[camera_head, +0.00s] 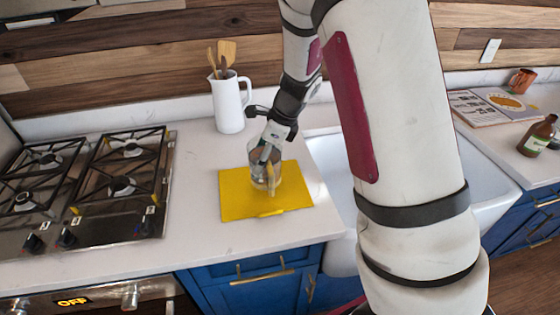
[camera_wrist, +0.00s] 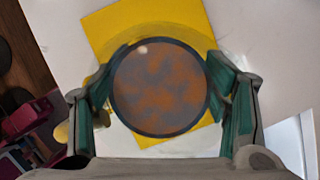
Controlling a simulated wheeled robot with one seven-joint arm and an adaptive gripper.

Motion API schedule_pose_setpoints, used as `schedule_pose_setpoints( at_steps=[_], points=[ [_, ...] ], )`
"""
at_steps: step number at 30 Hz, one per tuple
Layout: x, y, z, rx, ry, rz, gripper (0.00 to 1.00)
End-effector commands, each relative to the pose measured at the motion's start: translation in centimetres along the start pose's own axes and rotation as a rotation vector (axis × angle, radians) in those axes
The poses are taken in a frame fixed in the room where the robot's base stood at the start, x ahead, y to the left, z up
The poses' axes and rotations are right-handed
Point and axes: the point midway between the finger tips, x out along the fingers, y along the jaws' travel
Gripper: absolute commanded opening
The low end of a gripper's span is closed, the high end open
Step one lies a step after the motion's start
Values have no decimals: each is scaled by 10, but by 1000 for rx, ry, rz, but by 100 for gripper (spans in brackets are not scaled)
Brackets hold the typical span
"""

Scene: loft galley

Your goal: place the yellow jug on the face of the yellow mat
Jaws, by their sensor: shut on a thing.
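The jug (camera_head: 257,177) looks like a clear glass vessel with a tan-yellow handle (camera_head: 271,179) in the head view. From above, in the wrist view, it shows a round dark rim around a mottled brown and grey inside (camera_wrist: 160,88). My gripper (camera_head: 267,154) is shut on the jug, with a finger on each side of it in the wrist view (camera_wrist: 160,95). The jug is upright over the middle of the yellow mat (camera_head: 240,207). I cannot tell whether its base touches the mat. The mat lies flat on the counter and also shows in the wrist view (camera_wrist: 115,30).
A white pitcher with wooden utensils (camera_head: 229,105) stands behind the mat. A gas hob (camera_head: 95,190) is to the left and a white sink (camera_head: 335,180) to the right. A brown bottle (camera_head: 537,136), an orange mug (camera_head: 522,80) and an open book (camera_head: 490,108) are far right.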

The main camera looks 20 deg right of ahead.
Motion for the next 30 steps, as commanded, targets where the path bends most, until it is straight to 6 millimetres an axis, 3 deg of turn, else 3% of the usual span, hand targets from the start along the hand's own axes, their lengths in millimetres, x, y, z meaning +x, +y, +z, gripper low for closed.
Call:
schedule_pose_setpoints(
  at_steps=[6,17,29,30],
  points=[
    [6,-6,12,0,-1,-1,16],
    [36,-6,-1,2,0,-1,16],
    [40,-6,-2,0,-1,-1,16],
    [41,-6,-3,0,0,0,72]
  ],
)
